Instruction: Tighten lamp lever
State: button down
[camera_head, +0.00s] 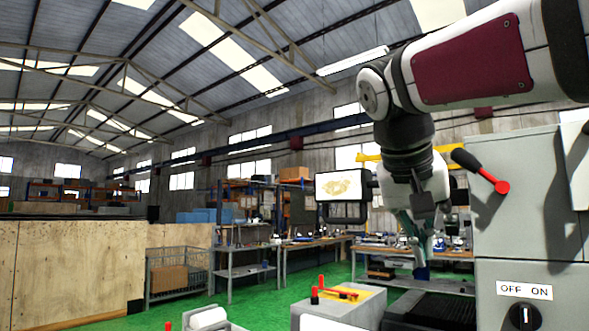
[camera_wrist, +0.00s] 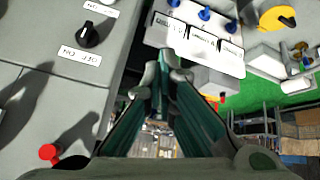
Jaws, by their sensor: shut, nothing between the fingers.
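A lever with a black grip and red hub (camera_head: 487,176) is on the side of the grey machine cabinet at right. In the wrist view a red knob (camera_wrist: 49,152) with a dark lever shows at the lower left. No label marks either as the lamp lever, and I see no clear lamp. My gripper (camera_head: 421,270) hangs down in front of the cabinet, left of and below the black-grip lever and apart from it. In the wrist view its green fingers meet at the tips (camera_wrist: 163,70), shut with nothing between them.
The cabinet (camera_head: 520,250) bears an OFF/ON switch (camera_head: 523,315). A panel with blue knobs (camera_wrist: 200,40) lies ahead in the wrist view. A lit screen (camera_head: 340,186) is left of my arm. Workbenches stand behind.

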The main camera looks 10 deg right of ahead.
jog(key=d+r+m+h+p, duration=0.1)
jog(key=r+p, duration=0.3)
jog(key=r, duration=0.6)
jog(key=w+d+r+m+t+h+p, duration=0.1)
jog(key=d+r+m+h+p, duration=0.1)
jog(key=r, duration=0.9)
jog(key=shift+d+r+m+p, duration=0.15)
jog(key=shift+d+m+p, duration=0.6)
jog(key=shift+p, duration=0.2)
jog(key=p, duration=0.2)
send_over(446, 210)
jog(key=d, duration=0.1)
jog(key=f, duration=0.6)
jog(key=shift+w, duration=0.3)
jog(key=shift+s+a+f, duration=0.15)
jog(key=shift+f, duration=0.5)
jog(key=shift+s+a+f, duration=0.1)
jog(key=shift+a+f, duration=0.05)
jog(key=shift+f, duration=0.45)
jog(key=shift+s+a+f+p, duration=0.1)
jog(key=shift+f+p, duration=0.1)
jog(key=shift+f, duration=0.2)
jog(key=shift+a+f+p, duration=0.1)
jog(key=shift+f+p, duration=0.05)
jog(key=shift+f, duration=0.25)
